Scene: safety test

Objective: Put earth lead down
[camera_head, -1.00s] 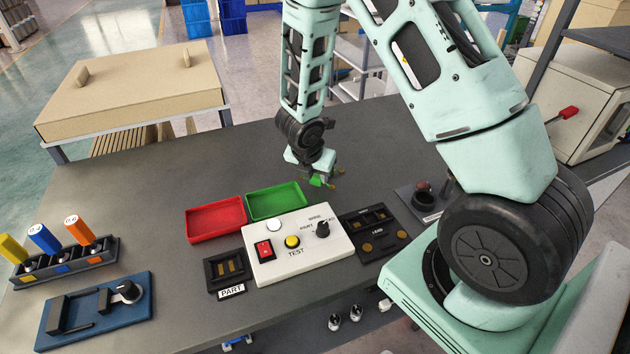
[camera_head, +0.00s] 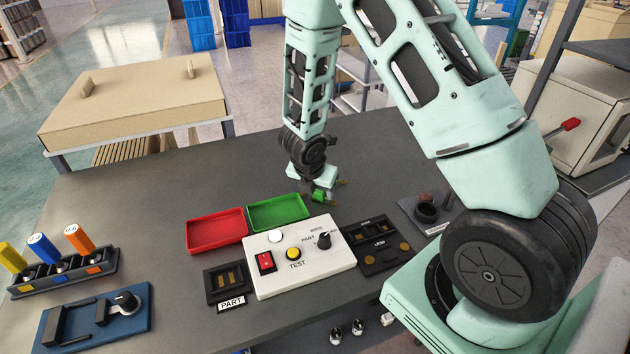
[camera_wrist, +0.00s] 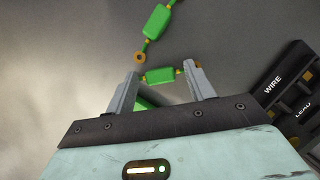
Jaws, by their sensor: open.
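The earth lead shows in the wrist view as a green block (camera_wrist: 160,75) with short orange-gold ends between my fingers. A second green block (camera_wrist: 158,20) with a gold ring end lies just beyond the fingertips; whether the two are joined I cannot tell. My gripper (camera_wrist: 164,72) is open around the nearer block. In the head view my gripper (camera_head: 318,189) is low over the grey bench, behind the tester and right of the green tray. A bit of green (camera_head: 319,196) shows at its fingers. More green below the fingers is partly hidden.
The green tray (camera_head: 250,222) and red tray (camera_head: 188,236) stand left of the gripper. The white tester (camera_head: 340,262) is in front, with black lead holder (camera_head: 372,262) on its right. Bare bench (camera_head: 170,180) lies to the left and behind the trays.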

